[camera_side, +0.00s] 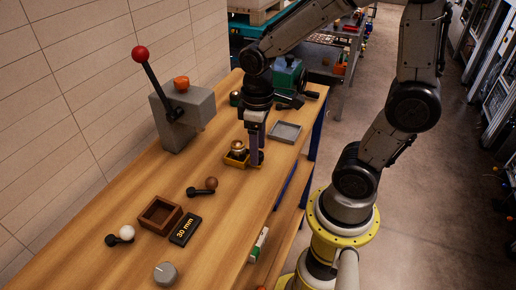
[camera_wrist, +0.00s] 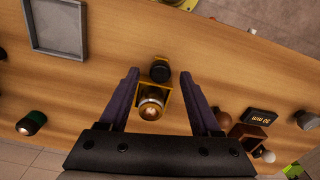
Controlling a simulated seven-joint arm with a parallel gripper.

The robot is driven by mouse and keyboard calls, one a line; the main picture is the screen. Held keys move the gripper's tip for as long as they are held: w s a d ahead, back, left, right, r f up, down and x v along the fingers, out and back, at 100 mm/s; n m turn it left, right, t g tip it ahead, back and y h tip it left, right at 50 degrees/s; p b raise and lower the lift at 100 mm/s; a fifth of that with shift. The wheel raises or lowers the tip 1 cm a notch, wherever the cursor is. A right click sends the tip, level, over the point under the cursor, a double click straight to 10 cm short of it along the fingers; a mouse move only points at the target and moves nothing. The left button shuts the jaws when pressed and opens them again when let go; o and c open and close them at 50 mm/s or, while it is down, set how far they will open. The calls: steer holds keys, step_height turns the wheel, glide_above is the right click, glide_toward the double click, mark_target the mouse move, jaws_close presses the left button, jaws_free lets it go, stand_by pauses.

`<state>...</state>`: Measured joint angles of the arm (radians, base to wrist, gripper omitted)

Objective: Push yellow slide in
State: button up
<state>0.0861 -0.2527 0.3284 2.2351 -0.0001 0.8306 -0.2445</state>
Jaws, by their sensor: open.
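The yellow slide (camera_side: 232,163) sits low on the wooden bench, with a brass dome (camera_side: 238,147) on it. In the wrist view the yellow slide (camera_wrist: 167,101) shows as a thin frame around the brass dome (camera_wrist: 151,108), with a round black knob (camera_wrist: 160,71) at its far end. My gripper (camera_side: 256,162) points down at the slide's right side. In the wrist view my open gripper (camera_wrist: 160,73) has one purple finger on each side of the slide, with a gap to the knob. Whether a finger touches the slide is unclear.
A grey tray (camera_side: 285,132) lies behind the gripper. A grey box with a red-ball lever (camera_side: 141,54) stands at the left. In front are a wooden box (camera_side: 160,215), a black "30 mm" block (camera_side: 186,229), ball-ended handles and a grey dial (camera_side: 165,273).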

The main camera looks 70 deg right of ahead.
steer(key=shift+f, duration=0.45)
jaws_close()
steer(key=shift+w+r, duration=0.1)
stand_by(1.1)
